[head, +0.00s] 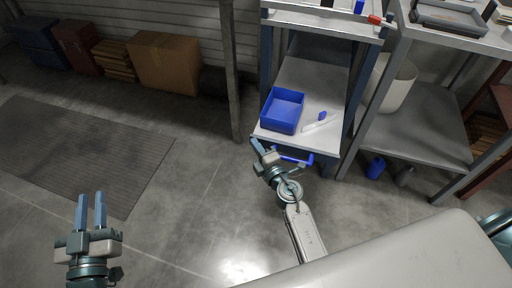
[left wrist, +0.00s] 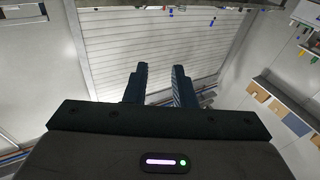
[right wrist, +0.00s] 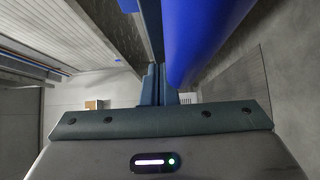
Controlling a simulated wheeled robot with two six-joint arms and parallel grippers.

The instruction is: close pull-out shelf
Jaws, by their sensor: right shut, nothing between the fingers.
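The pull-out shelf (head: 291,137) is a light grey board low in the rack, reaching out toward me, with a blue bar handle (head: 296,160) on its front edge. My right gripper (head: 256,146) is at the shelf's front left corner, beside the handle. Its fingers are together with nothing between them. In the right wrist view a large blue bar (right wrist: 200,35), probably the handle, passes close beside the fingers (right wrist: 160,82); I cannot tell whether they touch. My left gripper (head: 91,200) is open and empty over the floor at the left; its parted fingers show in the left wrist view (left wrist: 158,85).
A blue bin (head: 283,110) and a white tool with a blue part (head: 319,122) lie on the shelf. A grey post (head: 231,70) stands left of the rack. A grey shelving unit (head: 425,125) stands at right. Boxes (head: 163,62) line the back wall.

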